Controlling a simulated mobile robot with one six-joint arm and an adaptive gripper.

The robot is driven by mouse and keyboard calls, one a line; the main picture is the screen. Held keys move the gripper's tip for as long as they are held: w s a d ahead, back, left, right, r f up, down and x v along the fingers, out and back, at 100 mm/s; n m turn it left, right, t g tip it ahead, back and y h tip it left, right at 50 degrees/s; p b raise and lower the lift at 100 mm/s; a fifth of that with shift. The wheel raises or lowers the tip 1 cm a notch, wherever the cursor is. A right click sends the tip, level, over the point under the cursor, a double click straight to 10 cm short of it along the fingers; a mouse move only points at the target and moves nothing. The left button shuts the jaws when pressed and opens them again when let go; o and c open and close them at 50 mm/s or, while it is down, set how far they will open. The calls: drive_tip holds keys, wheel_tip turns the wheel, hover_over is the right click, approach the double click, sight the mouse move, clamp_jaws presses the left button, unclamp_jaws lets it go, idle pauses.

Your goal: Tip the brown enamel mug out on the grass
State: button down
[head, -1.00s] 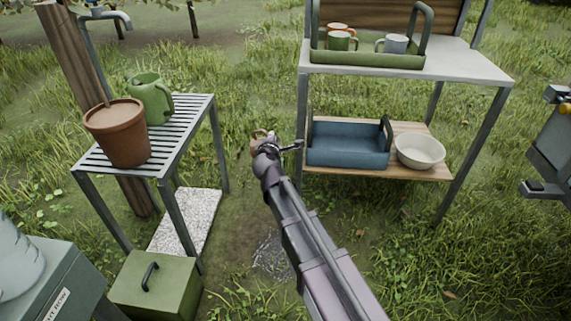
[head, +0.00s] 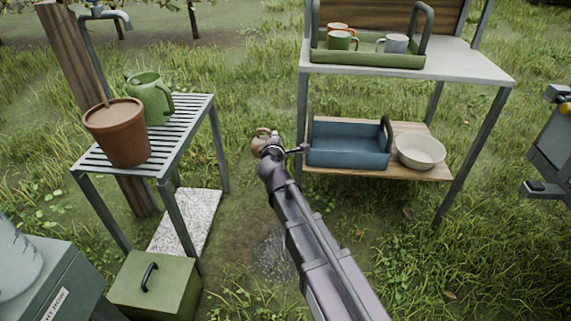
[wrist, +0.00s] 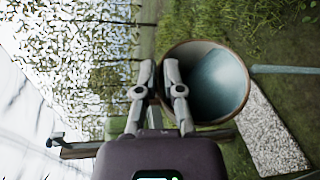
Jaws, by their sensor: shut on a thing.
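The brown enamel mug (head: 260,147) is held in the air at the far end of my arm, between the slatted table and the shelf. In the wrist view the mug (wrist: 207,82) shows a brown rim and a pale blue inside, its mouth turned towards the camera. That view is rolled, with the ground on its right, so the mug looks well tilted. Whether any liquid is left inside I cannot tell. My gripper (wrist: 160,72) is shut on the mug at its side; in the head view the gripper (head: 268,141) is small and partly hidden.
A slatted table (head: 185,128) with a terracotta pot (head: 117,135) and green jug (head: 150,100) stands left. A shelf (head: 450,63) right holds a green tray (head: 365,60) of mugs, a blue tray (head: 345,155) and a bowl (head: 420,150). A wet-looking patch (head: 274,255) marks the ground.

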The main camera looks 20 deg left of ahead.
drive_tip(key=shift+d+m+b, duration=0.3)
drive_tip(key=shift+d+m, duration=0.2)
drive_tip(key=shift+d, duration=0.25)
drive_tip(key=shift+d+r+m+t+y+b, duration=0.15)
drive_tip(key=shift+d+m+t+y+b, duration=0.35)
drive_tip(key=shift+m, duration=0.3)
idle(1.9)
drive_tip(key=shift+a+n+h+p, duration=0.3)
drive_tip(key=shift+a+n+p, duration=0.1)
drive_tip(key=shift+n+p, duration=0.1)
drive_tip(key=shift+a+g, duration=0.1)
drive_tip(key=shift+g, duration=0.2)
drive_tip(key=shift+a+n, duration=0.25)
drive_tip(key=shift+n, duration=0.15)
